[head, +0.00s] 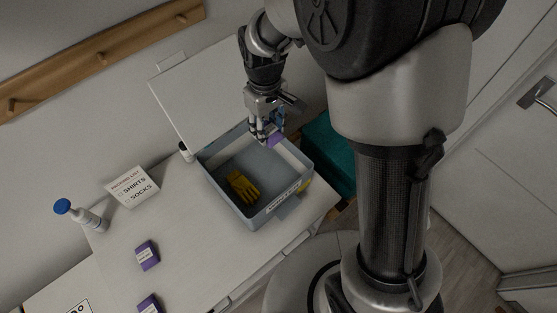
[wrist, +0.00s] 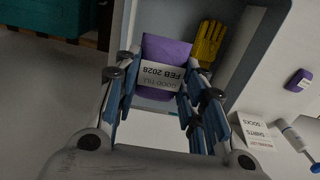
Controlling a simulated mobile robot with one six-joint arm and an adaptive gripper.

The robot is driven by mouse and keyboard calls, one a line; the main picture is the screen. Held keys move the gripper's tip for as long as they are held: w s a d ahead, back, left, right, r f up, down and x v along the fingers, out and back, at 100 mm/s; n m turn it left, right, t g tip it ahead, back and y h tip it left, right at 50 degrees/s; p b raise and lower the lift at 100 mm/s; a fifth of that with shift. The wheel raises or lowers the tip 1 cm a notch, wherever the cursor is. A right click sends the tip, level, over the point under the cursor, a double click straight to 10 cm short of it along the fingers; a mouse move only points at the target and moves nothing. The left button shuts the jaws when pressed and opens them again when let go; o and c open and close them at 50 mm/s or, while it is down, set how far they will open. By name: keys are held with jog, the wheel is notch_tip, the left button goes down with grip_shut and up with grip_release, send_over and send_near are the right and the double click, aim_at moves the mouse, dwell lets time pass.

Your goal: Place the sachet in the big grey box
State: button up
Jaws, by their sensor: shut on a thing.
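The sachet (head: 273,139) is purple with a white label, and in the wrist view (wrist: 166,52) the label reads "GOOD TILL FEB 2028". My gripper (head: 265,135) is shut on it, with a finger on each side in the wrist view (wrist: 157,78). The big grey box (head: 238,214) stands open on the white table, its lid (head: 190,88) tilted up behind. My gripper holds the sachet over the box's back right part, near the rim; its exact height is unclear. A yellow glove (head: 243,187) lies on the box floor.
Two more purple packets (head: 147,255) (head: 150,304) lie on the table front left. A teal crate (head: 328,155) is behind right.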

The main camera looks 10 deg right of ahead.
aim_at(270, 170)
notch_tip(270, 170, down, 20)
jog(key=b, duration=0.4)
jog(key=shift+r, duration=0.1)
jog(key=shift+f+b, duration=0.2)
jog(key=shift+b, duration=0.1)
jog(key=o, duration=0.8)
jog(key=shift+o, duration=0.2)
jog(key=shift+r, duration=0.1)
